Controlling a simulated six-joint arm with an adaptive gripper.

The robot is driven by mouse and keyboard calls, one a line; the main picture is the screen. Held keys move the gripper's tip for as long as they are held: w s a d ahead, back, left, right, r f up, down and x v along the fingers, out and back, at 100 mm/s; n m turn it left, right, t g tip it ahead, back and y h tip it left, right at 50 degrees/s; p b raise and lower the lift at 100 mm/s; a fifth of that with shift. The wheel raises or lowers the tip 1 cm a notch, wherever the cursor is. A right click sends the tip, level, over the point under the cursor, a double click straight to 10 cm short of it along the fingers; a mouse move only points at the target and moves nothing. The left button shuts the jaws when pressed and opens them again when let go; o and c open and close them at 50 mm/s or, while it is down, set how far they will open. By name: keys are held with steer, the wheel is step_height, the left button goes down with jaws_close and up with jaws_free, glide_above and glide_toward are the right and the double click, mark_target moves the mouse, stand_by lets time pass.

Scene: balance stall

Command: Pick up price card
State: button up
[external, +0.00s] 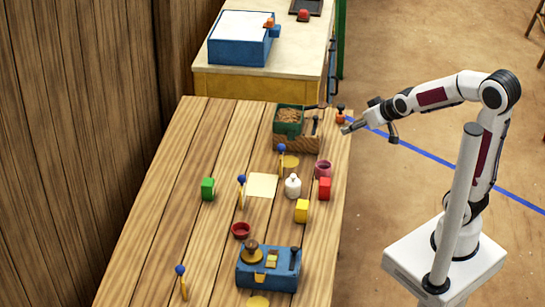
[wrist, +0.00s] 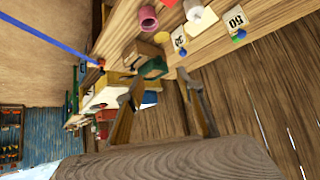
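Thin price cards with blue ball tops stand on the wooden table in the external view: one (external: 282,160) near the back, one (external: 241,194) at the middle, one (external: 183,289) at the front left. Two card faces show in the wrist view, one reading 50 (wrist: 236,18) and one apparently reading 30 (wrist: 180,38). My gripper (external: 346,129) is off the table's right edge, apart from every card. In the wrist view its fingers (wrist: 160,78) are spread with nothing held between them.
On the table (external: 165,190) are a green-and-wood box (external: 298,143), a pink cup (external: 323,169), a white bottle (external: 293,187), coloured blocks, a red bowl (external: 241,230) and a blue scale-like device (external: 268,268). The table's left side is mostly clear.

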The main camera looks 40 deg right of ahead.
steer(key=w+a+f+t, duration=0.2)
steer(key=w+a+f, duration=0.35)
steer(key=w, duration=0.45)
steer(key=n+t+y, duration=0.1)
steer(key=t, duration=0.1)
glide_toward(284, 146)
steer(key=w, duration=0.3)
steer(key=shift+a+f+t, duration=0.3)
steer(key=shift+a+f, duration=0.15)
steer(key=shift+f, duration=0.3)
steer(key=shift+w, duration=0.1)
steer(key=shift+x, duration=1.2)
steer(key=shift+d+x, duration=0.15)
steer(key=shift+x, duration=0.7)
steer(key=shift+d+x, duration=0.1)
steer(key=shift+x, duration=1.7)
steer(key=shift+a+f, duration=0.1)
steer(key=shift+c, duration=0.4)
